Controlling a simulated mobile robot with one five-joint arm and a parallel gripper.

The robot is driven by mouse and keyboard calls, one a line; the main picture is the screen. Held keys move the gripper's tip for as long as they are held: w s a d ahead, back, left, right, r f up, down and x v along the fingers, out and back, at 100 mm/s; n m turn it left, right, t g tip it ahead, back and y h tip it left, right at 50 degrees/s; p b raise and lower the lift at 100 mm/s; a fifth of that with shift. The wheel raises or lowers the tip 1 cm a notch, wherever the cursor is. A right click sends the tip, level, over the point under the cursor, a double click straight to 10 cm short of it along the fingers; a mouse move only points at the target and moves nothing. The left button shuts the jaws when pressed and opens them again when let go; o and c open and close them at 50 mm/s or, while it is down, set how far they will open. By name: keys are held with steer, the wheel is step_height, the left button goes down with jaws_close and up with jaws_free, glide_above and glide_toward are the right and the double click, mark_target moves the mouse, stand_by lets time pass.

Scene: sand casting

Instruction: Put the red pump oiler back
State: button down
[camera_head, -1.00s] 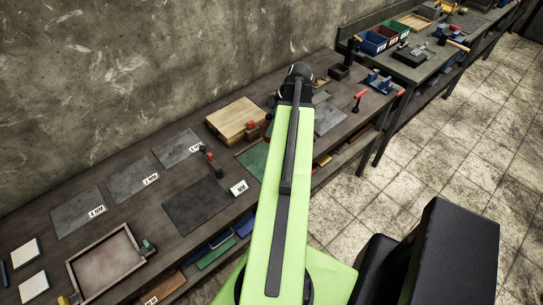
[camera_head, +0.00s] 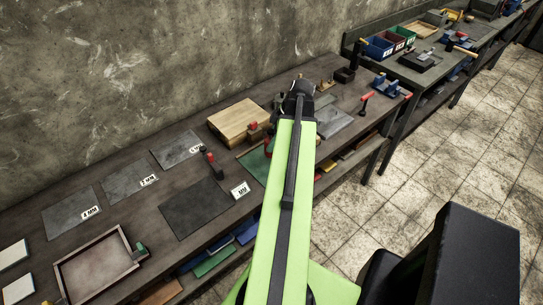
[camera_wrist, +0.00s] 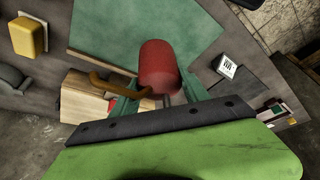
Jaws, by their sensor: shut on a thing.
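In the wrist view, a red rounded can (camera_wrist: 158,65) with a brown curved part beside it, which I take to be the red pump oiler, sits between the green fingers of my gripper (camera_wrist: 157,96). My gripper is shut on it. A dark green mat (camera_wrist: 112,28) lies below and beyond it. Whether the oiler touches the bench cannot be told. In the head view, my green arm reaches over the bench and hides my gripper. The green mat's left part (camera_head: 253,163) shows beside the arm.
A wooden block (camera_head: 237,120) stands left of my arm. A red-and-black tool (camera_head: 209,160) stands by a bare dark mat (camera_head: 195,207) and a white label (camera_head: 240,190). A rimmed tray (camera_head: 70,262) is at lower left. A yellow block (camera_wrist: 28,37) shows in the wrist view.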

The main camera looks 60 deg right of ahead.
steer(key=shift+a+f, duration=0.3)
steer(key=shift+a, duration=0.15)
step_height(320, 180, down, 4)
steer(key=b, duration=0.4)
steer(key=shift+w+d+f, duration=0.1)
steer(key=shift+r, duration=0.25)
steer(key=shift+f, duration=0.25)
steer(key=c, duration=0.6)
jaws_free()
steer(key=shift+r, duration=0.1)
steer(key=shift+o, duration=0.2)
steer(key=p+v, duration=1.1)
steer(key=v, duration=0.1)
